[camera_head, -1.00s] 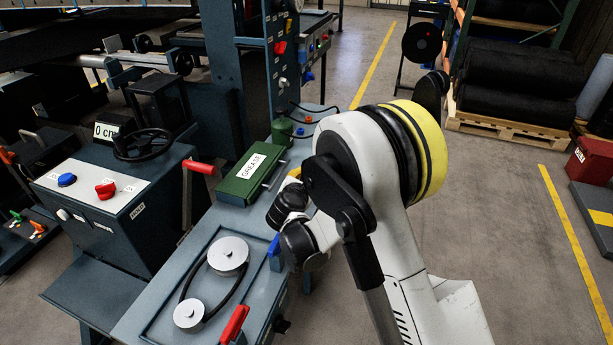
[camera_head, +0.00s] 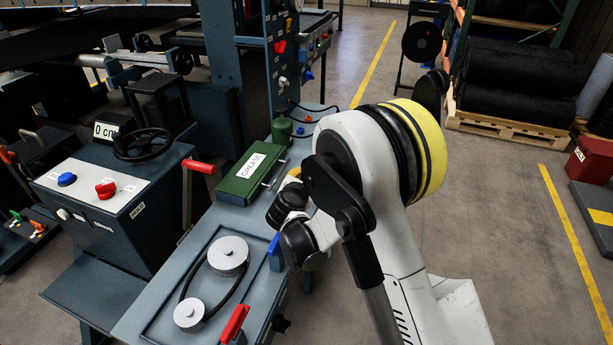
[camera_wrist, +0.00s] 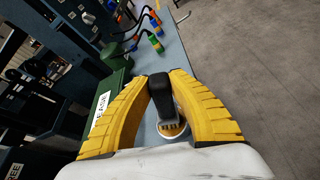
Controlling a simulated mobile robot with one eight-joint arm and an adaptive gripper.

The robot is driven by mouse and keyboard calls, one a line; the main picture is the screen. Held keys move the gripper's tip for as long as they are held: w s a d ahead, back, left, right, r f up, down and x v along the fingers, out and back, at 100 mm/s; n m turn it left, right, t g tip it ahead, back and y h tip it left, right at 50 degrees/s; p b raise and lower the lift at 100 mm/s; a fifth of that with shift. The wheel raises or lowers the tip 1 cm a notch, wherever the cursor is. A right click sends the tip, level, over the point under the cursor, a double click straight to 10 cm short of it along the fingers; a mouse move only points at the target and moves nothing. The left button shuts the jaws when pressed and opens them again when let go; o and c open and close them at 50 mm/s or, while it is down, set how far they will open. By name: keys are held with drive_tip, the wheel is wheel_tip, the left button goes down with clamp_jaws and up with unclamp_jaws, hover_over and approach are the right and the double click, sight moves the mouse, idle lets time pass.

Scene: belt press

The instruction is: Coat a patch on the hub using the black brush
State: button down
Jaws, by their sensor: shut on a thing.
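My gripper (camera_wrist: 162,78) has yellow ridged fingers, closed around the black handle of the black brush (camera_wrist: 160,97) in the wrist view. Just below the handle is a round, pale-rimmed thing (camera_wrist: 172,138) with a yellow-brown inside. I cannot tell whether it is a cup or part of the brush. In the head view my arm hides most of the gripper; only a bit of yellow finger shows beside the green grease box (camera_head: 252,172). Two silver round discs (camera_head: 228,253) joined by a black belt lie on the bench top. I cannot tell which part is the hub.
The grease box also shows left of my gripper in the wrist view (camera_wrist: 103,110). A green can (camera_head: 282,129) stands behind it. Red-handled levers (camera_head: 234,324) and a control box with a handwheel (camera_head: 143,145) border the bench.

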drive_tip(key=shift+r+p, duration=1.9)
drive_tip(key=shift+r, duration=1.55)
